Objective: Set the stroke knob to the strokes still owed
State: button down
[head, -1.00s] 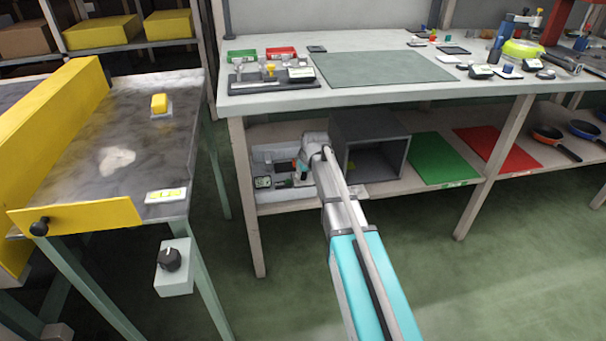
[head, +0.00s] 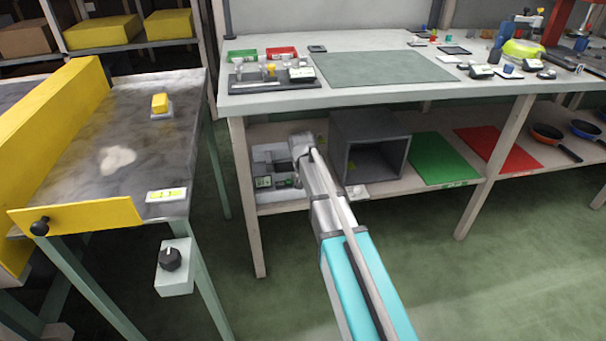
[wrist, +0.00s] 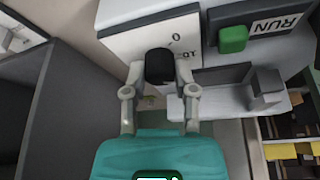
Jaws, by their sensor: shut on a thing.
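The black stroke knob (wrist: 159,66) shows in the wrist view on a white panel (wrist: 122,42) of a grey and white unit. A "0" and a short mark are printed beside it, and part of a label shows. My gripper (wrist: 160,84) is shut on the knob, one finger at each side. The knob's pointer and most of its scale are hidden. In the head view the unit (head: 268,155) stands on the lower shelf, and my arm hides the knob and fingertips there.
A green button (wrist: 233,39) beside a "RUN" label sits close to the knob. A grey open box (head: 371,117) stands right beside my wrist on the shelf (head: 300,203). The bench top is above. Another black knob (head: 169,258) is on the conveyor's leg at left.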

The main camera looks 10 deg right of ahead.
jog(key=shift+c, duration=2)
grip_release()
jog(key=s+r+n+g+y+p, duration=0.1)
jog(key=s+r+n+g+p, duration=0.2)
jog(key=s, duration=1.2)
jog(key=s+r+g+p, duration=0.1)
jog(key=s+r+p, duration=0.25)
jog(key=s, duration=1.05)
notch_tip(320, 180, up, 36)
jog(key=p, duration=3.8)
jog(key=shift+r, duration=0.2)
